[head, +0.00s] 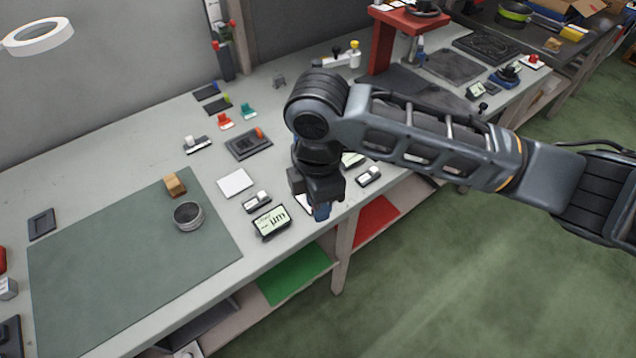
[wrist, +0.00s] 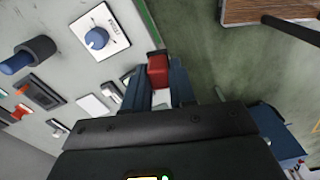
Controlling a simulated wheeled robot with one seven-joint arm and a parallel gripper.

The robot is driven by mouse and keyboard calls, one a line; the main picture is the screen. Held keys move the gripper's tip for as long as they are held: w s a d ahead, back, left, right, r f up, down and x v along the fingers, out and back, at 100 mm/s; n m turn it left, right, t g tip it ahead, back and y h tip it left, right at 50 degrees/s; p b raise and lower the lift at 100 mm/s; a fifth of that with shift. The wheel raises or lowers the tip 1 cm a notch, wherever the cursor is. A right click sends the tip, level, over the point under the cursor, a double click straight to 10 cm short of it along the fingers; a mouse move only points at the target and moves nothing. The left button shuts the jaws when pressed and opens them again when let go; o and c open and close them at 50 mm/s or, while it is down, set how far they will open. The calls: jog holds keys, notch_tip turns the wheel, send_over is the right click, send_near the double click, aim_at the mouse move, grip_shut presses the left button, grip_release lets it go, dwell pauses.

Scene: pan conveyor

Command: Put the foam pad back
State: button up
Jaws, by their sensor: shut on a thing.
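My gripper (head: 321,211) hangs over the front edge of the bench in the head view, fingers pointing down. In the head view the block is hidden by the gripper. A flat white square (head: 235,183) lies on the bench left of the gripper.
A display (head: 271,221) stands just left of the gripper. A green mat (head: 110,260) holds a wooden block (head: 175,185) and a round grey can (head: 188,215). A white plate with a blue knob (wrist: 97,38) is near the fingers. Open floor lies beyond the bench edge.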

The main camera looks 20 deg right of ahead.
jog(key=shift+w+d+f+m, duration=0.15)
jog(key=shift+d+f+m, duration=0.15)
jog(key=shift+f+m, duration=0.3)
jog(key=shift+d+f+m, duration=0.45)
jog(key=shift+f+m, duration=0.05)
jog(key=shift+m, duration=0.4)
jog(key=d+f+m, duration=0.7)
jog(key=f+m, duration=0.3)
jog(key=m, duration=0.5)
jog(key=shift+d+f+m, duration=0.25)
jog(key=shift+d+m, duration=0.05)
jog(key=shift+d, duration=0.1)
